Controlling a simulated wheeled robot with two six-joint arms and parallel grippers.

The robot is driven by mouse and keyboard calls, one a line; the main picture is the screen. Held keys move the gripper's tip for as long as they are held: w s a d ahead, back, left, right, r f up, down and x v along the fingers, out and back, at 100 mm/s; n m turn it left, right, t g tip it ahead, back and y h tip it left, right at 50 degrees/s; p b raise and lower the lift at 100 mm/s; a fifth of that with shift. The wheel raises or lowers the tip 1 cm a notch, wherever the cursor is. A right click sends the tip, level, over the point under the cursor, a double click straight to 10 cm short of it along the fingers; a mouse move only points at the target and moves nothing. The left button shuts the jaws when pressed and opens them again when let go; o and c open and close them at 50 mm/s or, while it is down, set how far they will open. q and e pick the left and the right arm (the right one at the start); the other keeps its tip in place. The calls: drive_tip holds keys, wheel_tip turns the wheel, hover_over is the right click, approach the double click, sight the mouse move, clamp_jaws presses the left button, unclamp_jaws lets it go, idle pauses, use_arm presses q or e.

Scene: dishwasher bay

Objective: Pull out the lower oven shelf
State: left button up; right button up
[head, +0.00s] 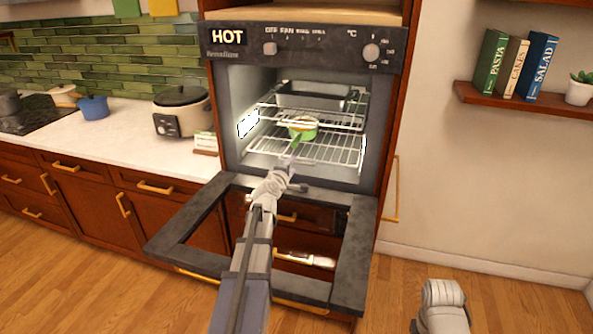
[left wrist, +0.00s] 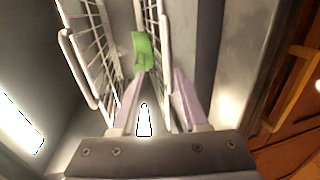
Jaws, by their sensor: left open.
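The lower oven shelf (head: 335,150) is a wire rack inside the open oven. In the left wrist view, which is turned on its side, its front bar (left wrist: 166,70) runs between my fingers. My left gripper (head: 291,163) is at the shelf's front edge, and its two pale fingers (left wrist: 158,105) are open on either side of that bar. I cannot tell whether they touch it. A green dish (head: 303,133) stands on the lower shelf and also shows in the left wrist view (left wrist: 143,50).
The upper wire shelf (head: 345,118) holds a dark tray (head: 310,97) and lies close above my left gripper. The oven door (head: 350,265) is folded down under my left arm. A counter (head: 130,135) with a rice cooker (head: 182,110) stands left. The floor at right is mostly clear.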

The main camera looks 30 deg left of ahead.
sight(298, 162)
use_arm(q)
drive_tip(key=shift+f+b, duration=0.45)
drive_tip(key=shift+f, duration=0.3)
drive_tip(key=shift+w, duration=0.15)
drive_tip(key=b+x, duration=0.1)
drive_tip(key=x, duration=0.6)
drive_tip(key=shift+w, duration=0.25)
drive_tip(key=shift+c, duration=0.3)
drive_tip(key=shift+s, duration=0.1)
clamp_jaws()
drive_tip(key=shift+d, duration=0.1)
